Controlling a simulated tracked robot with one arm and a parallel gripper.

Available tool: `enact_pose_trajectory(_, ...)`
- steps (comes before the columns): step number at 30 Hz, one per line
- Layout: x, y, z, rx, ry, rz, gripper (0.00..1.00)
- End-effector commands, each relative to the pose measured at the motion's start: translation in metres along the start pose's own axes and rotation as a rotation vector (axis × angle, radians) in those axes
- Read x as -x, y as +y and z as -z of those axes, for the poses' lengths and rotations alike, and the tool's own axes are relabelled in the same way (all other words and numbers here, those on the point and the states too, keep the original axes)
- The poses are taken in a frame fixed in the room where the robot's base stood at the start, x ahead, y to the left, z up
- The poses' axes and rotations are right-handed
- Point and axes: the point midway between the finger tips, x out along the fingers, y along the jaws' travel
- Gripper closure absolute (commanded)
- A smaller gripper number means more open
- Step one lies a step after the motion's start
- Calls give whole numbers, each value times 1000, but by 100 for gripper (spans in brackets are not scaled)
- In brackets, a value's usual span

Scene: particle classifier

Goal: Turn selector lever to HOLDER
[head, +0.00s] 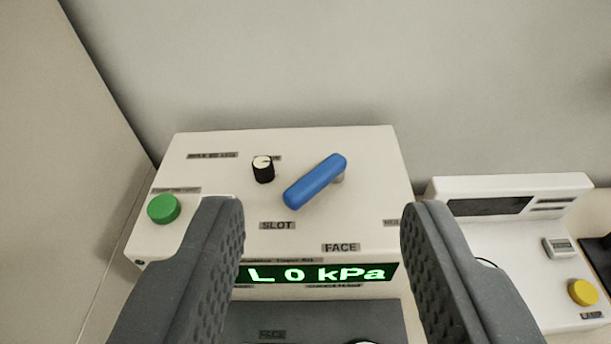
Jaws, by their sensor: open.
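The selector lever (315,181) is a blue rounded bar on the top of a white box (363,148). It lies slanted, with its lower left end toward the SLOT label (277,226) and its upper right end away from it, near its pivot. A FACE label (341,247) is below it. A partly hidden label (391,223) is at the right, too small to read surely. My gripper (322,215) is open, its two grey fingers wide apart in front of the box. The lever shows between and beyond the fingertips, apart from both.
A small black knob (263,169) stands left of the lever, and a green button (163,209) is at the box's left. A green display (318,273) reads "L 0 kPa". A white device (515,240) with a yellow button (583,292) stands at right. Walls rise behind and left.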

Motion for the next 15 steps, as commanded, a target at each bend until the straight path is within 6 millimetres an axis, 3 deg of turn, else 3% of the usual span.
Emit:
enact_pose_trajectory(3,-22,-6,24,-49,-84,-27,56)
enact_pose_trajectory(15,-103,-4,48,-252,-413,-138,56)
